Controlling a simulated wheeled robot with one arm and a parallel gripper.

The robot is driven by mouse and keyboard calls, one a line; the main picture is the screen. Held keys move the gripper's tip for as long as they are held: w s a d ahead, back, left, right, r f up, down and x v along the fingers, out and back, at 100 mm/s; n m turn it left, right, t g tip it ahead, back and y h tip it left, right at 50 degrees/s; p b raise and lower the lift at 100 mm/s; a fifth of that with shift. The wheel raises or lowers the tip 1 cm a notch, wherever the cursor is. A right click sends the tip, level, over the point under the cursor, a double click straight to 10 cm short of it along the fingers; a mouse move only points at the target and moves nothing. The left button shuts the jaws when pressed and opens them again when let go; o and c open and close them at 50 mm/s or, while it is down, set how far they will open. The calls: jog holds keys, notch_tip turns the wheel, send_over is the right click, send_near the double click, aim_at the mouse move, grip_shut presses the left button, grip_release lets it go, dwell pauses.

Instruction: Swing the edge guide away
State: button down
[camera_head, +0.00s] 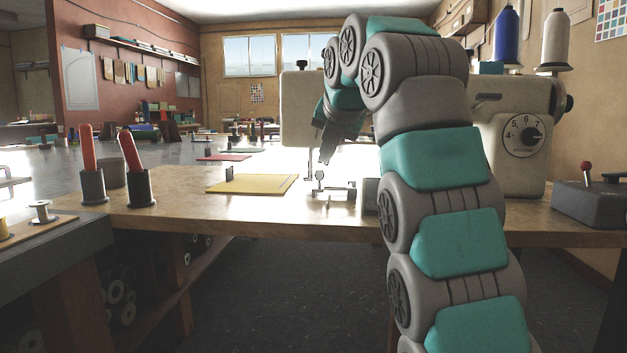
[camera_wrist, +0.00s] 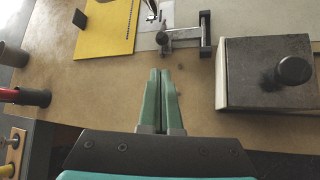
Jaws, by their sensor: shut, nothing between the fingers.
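The edge guide (camera_wrist: 186,35) is a grey metal arm with a small knob at its left end and a dark upright bar at its right. It sits on the sewing machine's pale bed plate, beside the presser foot (camera_wrist: 151,10). In the head view the edge guide (camera_head: 338,187) stands low on the bed under the machine head. My gripper (camera_wrist: 160,72) is shut and empty, its green fingertips short of the guide in the wrist view. In the head view my gripper (camera_head: 326,158) points down above the guide, apart from it.
A yellow cloth (camera_wrist: 100,30) lies left of the bed plate. A box with a black knob (camera_wrist: 292,70) stands to the right. The sewing machine (camera_head: 515,125) rises behind my arm. Two red-handled tools (camera_head: 131,150) stand in holders at left. Bare wooden tabletop lies in front of the guide.

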aim_at(314, 188)
jog(key=b+x, duration=0.1)
jog(key=x, duration=0.9)
jog(key=shift+s+a+r, duration=0.1)
dwell(0.5)
